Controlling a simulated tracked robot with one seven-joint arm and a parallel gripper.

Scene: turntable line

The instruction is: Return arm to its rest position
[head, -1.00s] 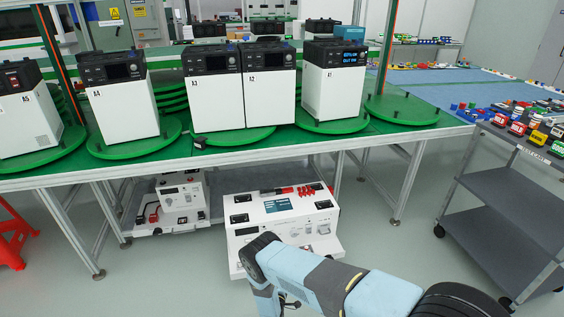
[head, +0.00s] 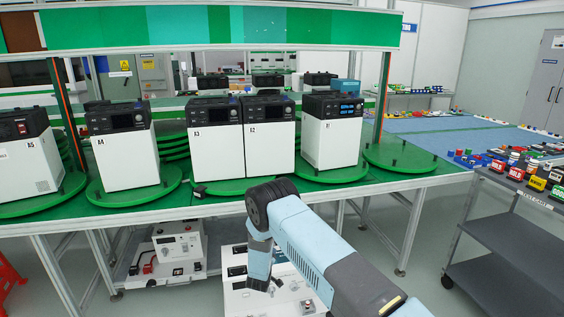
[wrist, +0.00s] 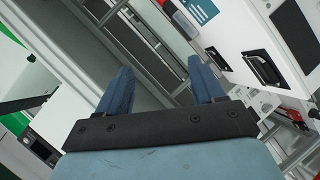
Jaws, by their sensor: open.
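My arm (head: 318,242) reaches up from the bottom right in the head view, in front of the green table, with its wrist bent downward. My gripper (wrist: 160,82) shows in the wrist view with its two blue fingers apart and nothing between them. In the head view the fingers are hard to make out, near the arm's lower end. A white test unit (head: 290,291) stands on the floor behind the arm and is partly hidden by it. The wrist view shows part of a white panel with black latches (wrist: 262,68), to the right of the fingers.
A grey cart (head: 510,240) with colored parts stands at the right. Another white unit (head: 178,243) is under the table.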

